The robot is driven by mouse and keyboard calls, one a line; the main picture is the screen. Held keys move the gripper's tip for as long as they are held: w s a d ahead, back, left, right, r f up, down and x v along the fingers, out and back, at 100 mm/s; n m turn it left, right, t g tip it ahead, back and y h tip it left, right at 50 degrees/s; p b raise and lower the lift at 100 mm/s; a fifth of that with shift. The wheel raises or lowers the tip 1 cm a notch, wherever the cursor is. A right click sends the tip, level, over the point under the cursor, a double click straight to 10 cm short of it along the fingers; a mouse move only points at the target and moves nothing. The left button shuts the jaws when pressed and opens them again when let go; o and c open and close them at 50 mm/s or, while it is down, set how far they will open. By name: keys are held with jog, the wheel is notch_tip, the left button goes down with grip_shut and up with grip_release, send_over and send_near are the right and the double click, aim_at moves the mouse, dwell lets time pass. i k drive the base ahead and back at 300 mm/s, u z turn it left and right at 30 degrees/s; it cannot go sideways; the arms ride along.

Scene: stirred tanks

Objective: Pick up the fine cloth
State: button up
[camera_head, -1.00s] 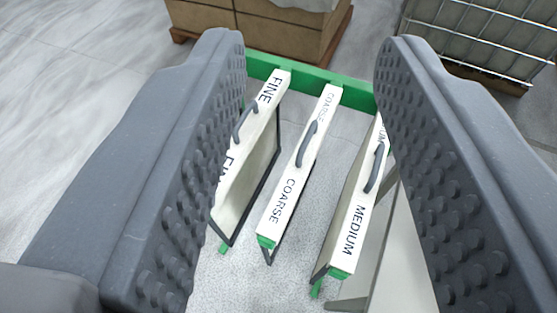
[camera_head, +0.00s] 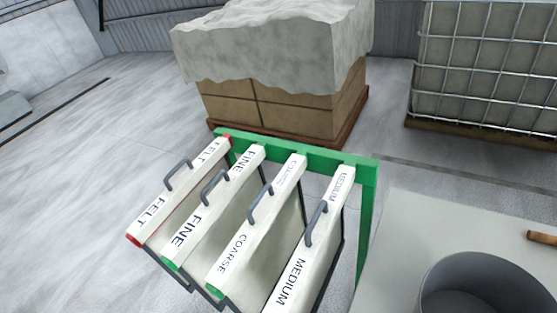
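The fine cloth (camera_head: 213,210) hangs in a green rack (camera_head: 366,180), second from the left. Its white top bar is labelled FINE, has a grey handle and a green end, and its lower part is partly hidden by the neighbouring bars. The felt cloth (camera_head: 180,190), with red ends, is to its left. The coarse cloth (camera_head: 258,226) and the medium cloth (camera_head: 314,240) are to its right. All bars lie side by side with narrow gaps and each has a grey handle. My gripper is not in the head camera view.
A covered pallet of boxes (camera_head: 285,110) stands behind the rack. A caged tank (camera_head: 490,75) is at the back right. A light table or surface (camera_head: 400,250) with a grey round vessel (camera_head: 480,285) and a brown handle end (camera_head: 542,238) is at the right. Floor at left is clear.

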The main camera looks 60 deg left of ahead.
aim_at(201, 260)
jog(key=z, duration=0.5)
jog(key=i, duration=0.1)
jog(key=z, duration=1.55)
jog(key=k, duration=2.55)
jog(key=u, duration=1.6)
jog(key=i, duration=0.95)
